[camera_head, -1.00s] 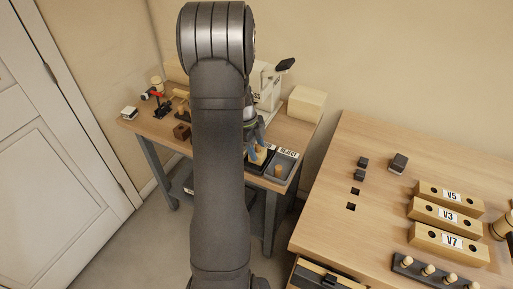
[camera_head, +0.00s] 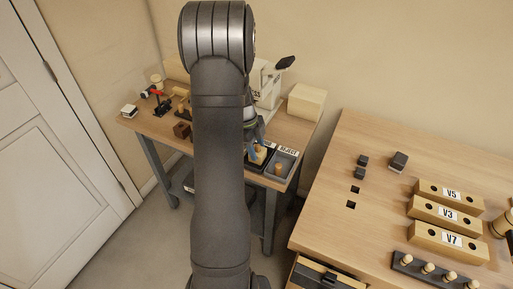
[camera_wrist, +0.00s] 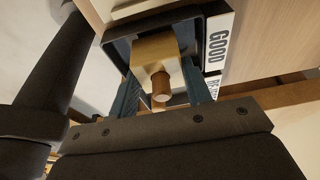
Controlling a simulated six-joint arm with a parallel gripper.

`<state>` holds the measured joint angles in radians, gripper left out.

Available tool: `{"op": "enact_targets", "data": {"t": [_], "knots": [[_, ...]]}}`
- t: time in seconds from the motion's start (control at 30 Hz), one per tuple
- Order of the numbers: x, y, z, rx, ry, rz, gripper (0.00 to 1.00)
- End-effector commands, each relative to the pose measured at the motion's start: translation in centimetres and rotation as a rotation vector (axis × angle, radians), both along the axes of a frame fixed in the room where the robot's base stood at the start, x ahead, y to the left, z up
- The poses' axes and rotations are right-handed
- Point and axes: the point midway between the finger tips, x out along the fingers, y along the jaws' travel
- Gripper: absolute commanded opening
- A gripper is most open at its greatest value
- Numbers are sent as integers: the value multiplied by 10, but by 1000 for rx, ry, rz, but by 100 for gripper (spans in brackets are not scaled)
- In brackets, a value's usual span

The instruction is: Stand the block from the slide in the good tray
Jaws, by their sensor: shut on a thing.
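The block (camera_wrist: 155,48) is pale wood with a short brown round peg on its near face. My gripper (camera_wrist: 160,97) is shut on it, with a blue finger on each side. In the wrist view the block is inside the outline of the dark tray labelled GOOD (camera_wrist: 207,55). Whether it touches the tray floor I cannot tell. In the head view the block (camera_head: 260,154) shows small beside my arm at the good tray (camera_head: 250,164), and my gripper (camera_head: 257,143) is above it. My arm hides much of the bench there.
The grey REJECT tray (camera_head: 289,160) adjoins on the right and holds a wooden piece (camera_head: 279,169). A cream box (camera_head: 306,103) stands behind. A dark brown block (camera_head: 182,130) is left of my arm. The right bench (camera_head: 320,215) has clear room at its left.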

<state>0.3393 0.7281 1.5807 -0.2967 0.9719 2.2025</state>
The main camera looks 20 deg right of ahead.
Motion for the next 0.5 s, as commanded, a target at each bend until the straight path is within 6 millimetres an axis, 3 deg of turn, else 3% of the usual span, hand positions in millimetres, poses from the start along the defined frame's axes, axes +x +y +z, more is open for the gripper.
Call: {"op": "enact_targets", "data": {"t": [0.33, 0.37, 0.5], "knots": [[0, 0, -6, 0, 0, 0, 22], [0, 0, -6, 0, 0, 0, 47], [0, 0, -6, 0, 0, 0, 70]]}}
